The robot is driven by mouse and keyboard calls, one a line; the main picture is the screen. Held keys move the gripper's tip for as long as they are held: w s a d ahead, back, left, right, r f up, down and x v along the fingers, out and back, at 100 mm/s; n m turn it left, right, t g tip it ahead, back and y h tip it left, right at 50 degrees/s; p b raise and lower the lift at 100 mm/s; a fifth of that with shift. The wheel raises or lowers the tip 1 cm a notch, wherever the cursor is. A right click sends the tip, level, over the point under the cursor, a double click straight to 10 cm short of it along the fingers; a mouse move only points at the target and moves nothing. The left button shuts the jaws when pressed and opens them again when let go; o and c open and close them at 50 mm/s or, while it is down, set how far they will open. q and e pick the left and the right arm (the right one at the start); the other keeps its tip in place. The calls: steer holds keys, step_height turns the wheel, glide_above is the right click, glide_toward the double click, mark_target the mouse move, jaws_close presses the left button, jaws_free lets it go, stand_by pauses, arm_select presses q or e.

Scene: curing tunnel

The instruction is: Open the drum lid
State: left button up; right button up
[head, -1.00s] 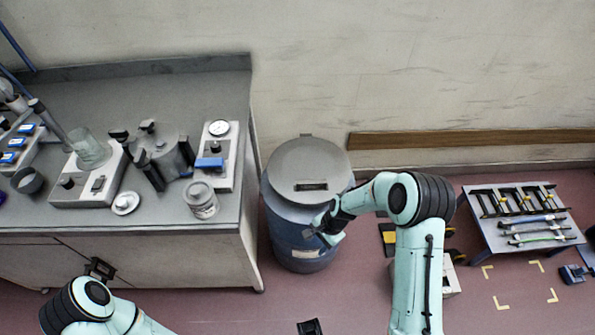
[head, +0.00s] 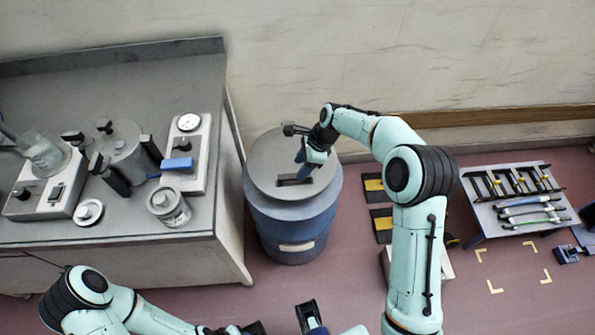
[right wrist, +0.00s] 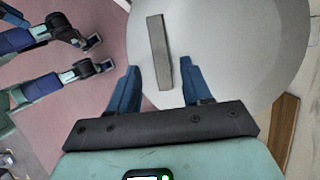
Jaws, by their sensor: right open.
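The blue drum (head: 292,228) stands on the floor beside the bench. Its round grey lid (head: 265,165) sits flat on top. A bar handle (head: 291,181) lies across the lid, partly covered by my right gripper (head: 304,170) in the head view. In the right wrist view the handle (right wrist: 158,50) lies just ahead of and between the open, empty fingers of my right gripper (right wrist: 160,83). Contact with it cannot be told. My left gripper (right wrist: 102,53) shows at the upper left of the wrist view, its fingers apart and empty, away from the drum.
The grey bench (head: 120,240) on the left holds a pot, a jar (head: 168,207) and instruments close to the drum. The wall and its wooden rail (head: 490,117) stand behind. A low tool table (head: 520,205) stands at the right. Yellow marks frame clear floor before it.

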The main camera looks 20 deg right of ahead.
mark_target(294, 175)
steer(key=shift+x, duration=1.9)
arm_select(q)
steer(key=shift+f, duration=0.15)
arm_select(e)
jaws_close()
steer(key=shift+r, duration=0.1)
